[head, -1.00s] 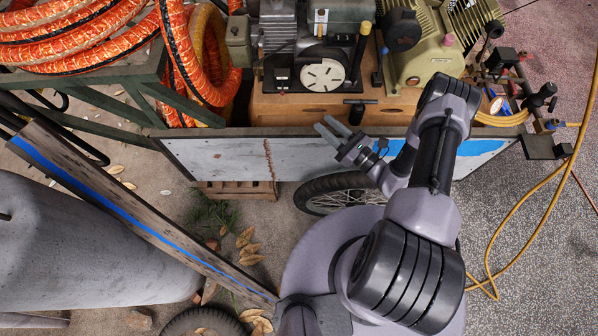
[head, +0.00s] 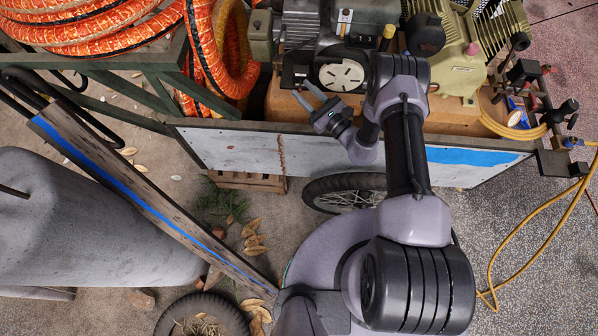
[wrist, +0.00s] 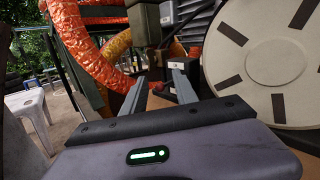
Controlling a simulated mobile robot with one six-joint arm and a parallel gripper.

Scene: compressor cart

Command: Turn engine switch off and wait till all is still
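The engine (head: 370,25) stands on the cart's wooden deck, with its round pale slotted disc (head: 342,75) facing me. A small black box (head: 296,73), which looks like the engine switch housing, sits left of the disc. In the wrist view the black box (wrist: 183,58) is ahead, near the right fingertip, with a small white mark on its face. I cannot read the switch position. My gripper (head: 308,96) is open and empty, just in front of the box and below the disc. In the wrist view its two grey fingers (wrist: 160,82) are spread apart. I cannot tell whether either touches the box.
The disc (wrist: 265,60) is close on the right in the wrist view. Orange hoses (head: 215,50) hang at the left. The cart's white side panel (head: 235,150) runs below my arm. A yellow hose (head: 497,240) lies on the ground at right. A blue-striped plank (head: 150,205) leans at left.

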